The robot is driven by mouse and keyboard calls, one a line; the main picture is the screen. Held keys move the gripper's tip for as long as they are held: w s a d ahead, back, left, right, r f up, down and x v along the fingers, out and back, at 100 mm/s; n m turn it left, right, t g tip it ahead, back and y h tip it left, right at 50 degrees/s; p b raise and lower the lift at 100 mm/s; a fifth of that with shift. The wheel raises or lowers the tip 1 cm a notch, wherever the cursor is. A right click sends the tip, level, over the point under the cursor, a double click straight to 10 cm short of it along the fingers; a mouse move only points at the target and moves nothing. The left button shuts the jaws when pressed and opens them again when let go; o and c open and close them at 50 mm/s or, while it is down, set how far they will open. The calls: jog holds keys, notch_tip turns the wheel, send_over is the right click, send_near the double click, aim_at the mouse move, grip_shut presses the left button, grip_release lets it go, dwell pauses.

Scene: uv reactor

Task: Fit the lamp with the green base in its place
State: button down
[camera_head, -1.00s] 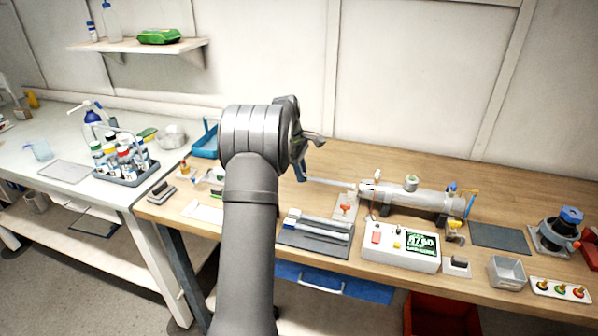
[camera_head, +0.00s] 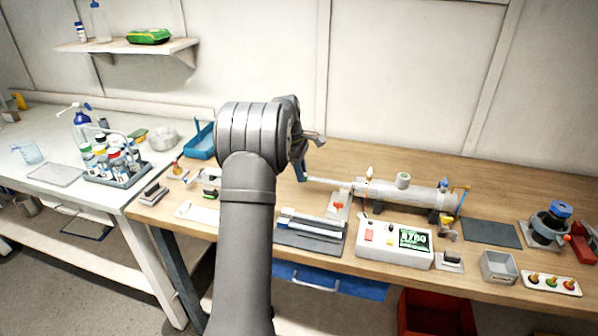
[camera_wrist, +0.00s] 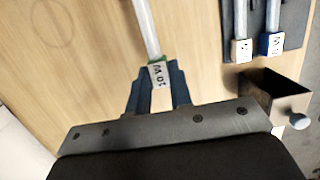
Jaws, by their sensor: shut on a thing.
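My gripper (camera_head: 302,174) is shut on the lamp with the green base, as the wrist view shows. Its two dark blue jaws (camera_wrist: 159,82) hold the lamp at its white label and green ring (camera_wrist: 156,61). The clear lamp tube (camera_head: 330,183) points right, nearly level above the bench, toward the left end of the grey cylindrical reactor (camera_head: 420,196). The tube's far tip meets that end in the picture; I cannot tell whether it is inside the opening. The wrist view cuts off the far part of the tube.
Other lamps lie on a dark mat (camera_head: 300,239) in front; the wrist view shows a white and a blue base. A white control box (camera_head: 393,243) with a lit display stands before the reactor. The bench behind the lamp is clear.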

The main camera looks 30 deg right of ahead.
jog(key=shift+s+d, duration=4.75)
dwell(0.6)
jog(key=c, duration=1.2)
grip_release()
jog(key=shift+r, duration=0.1)
notch_tip(320, 180, up, 17)
jog(key=w+a, duration=0.2)
jog(key=shift+w+a, duration=0.3)
